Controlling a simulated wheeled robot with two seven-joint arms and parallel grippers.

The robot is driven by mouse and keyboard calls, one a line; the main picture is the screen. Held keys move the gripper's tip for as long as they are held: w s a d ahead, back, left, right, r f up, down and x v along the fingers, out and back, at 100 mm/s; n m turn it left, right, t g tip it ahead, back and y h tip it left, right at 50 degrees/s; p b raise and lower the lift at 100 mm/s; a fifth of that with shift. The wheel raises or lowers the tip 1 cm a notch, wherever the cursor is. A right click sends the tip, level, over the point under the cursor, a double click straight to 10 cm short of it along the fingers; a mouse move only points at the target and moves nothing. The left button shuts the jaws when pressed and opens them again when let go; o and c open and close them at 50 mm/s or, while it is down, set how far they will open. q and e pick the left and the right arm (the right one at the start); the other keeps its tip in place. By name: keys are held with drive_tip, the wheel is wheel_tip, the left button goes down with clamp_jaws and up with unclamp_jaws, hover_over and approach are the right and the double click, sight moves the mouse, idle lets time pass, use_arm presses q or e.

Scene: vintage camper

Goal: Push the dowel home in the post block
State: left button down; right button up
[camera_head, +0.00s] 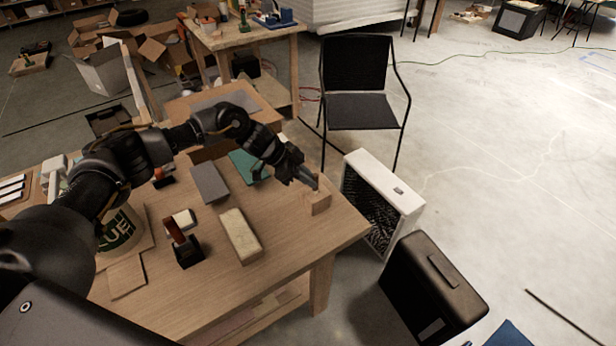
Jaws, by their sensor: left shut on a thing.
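The post block (319,205) is a small light-wood block standing near the right end of the wooden workbench (285,268). My left gripper (313,182) reaches in from the left and is right over the block's top, its fingers shut on the dowel (317,181). The dowel shows only as a small brown bit at the fingertips, above the block. The fingers hide most of it, so I cannot tell how deep it sits in the block. My right gripper is out of view.
On the bench are a tan brick-like block (241,236), a dark stamp-like tool with a red-brown handle (183,243), a grey slab (209,184) and a glue tub (118,232). A black chair (362,110) and white box-shaped unit (385,190) stand beyond the right edge.

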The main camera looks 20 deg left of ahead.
use_arm(q)
drive_tip(key=shift+f+b, duration=0.3)
drive_tip(key=shift+f, duration=0.25)
drive_tip(key=c, duration=1.3)
unclamp_jaws()
drive_tip(key=shift+c, duration=0.2)
drive_tip(key=shift+r, duration=0.1)
drive_tip(key=b+v, duration=0.3)
drive_tip(key=v, duration=0.7)
drive_tip(key=shift+a+r, duration=0.25)
drive_tip(key=shift+a, duration=0.05)
drive_tip(key=shift+r, duration=0.1)
